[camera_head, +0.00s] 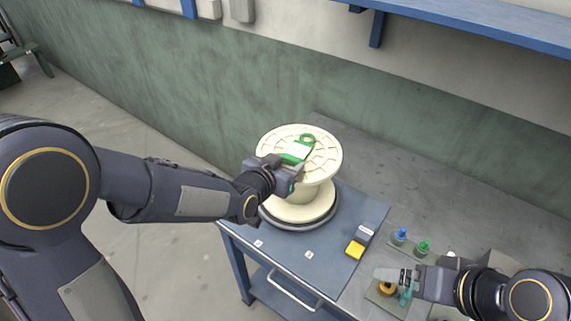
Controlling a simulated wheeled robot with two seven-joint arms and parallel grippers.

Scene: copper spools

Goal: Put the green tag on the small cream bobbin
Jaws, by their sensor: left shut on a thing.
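The cream bobbin (294,200) stands upright on a round dark base at the back of the blue-grey table. The green tag (304,146), with a white label and a ring at its far end, is over the bobbin's top flange. My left gripper (292,168) reaches in from the left and is shut on the near end of the tag. I cannot tell if the tag touches the flange. My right gripper (399,284) is low at the right, beside a small copper-coloured spool (387,288); its jaw opening is unclear.
A yellow and grey block (356,248) lies on the table (283,246). A blue-topped piece (400,236) and a green-topped piece (422,247) stand on a mat at the right. A blue shelf (470,22) juts from the wall above. The table's front left is mostly clear.

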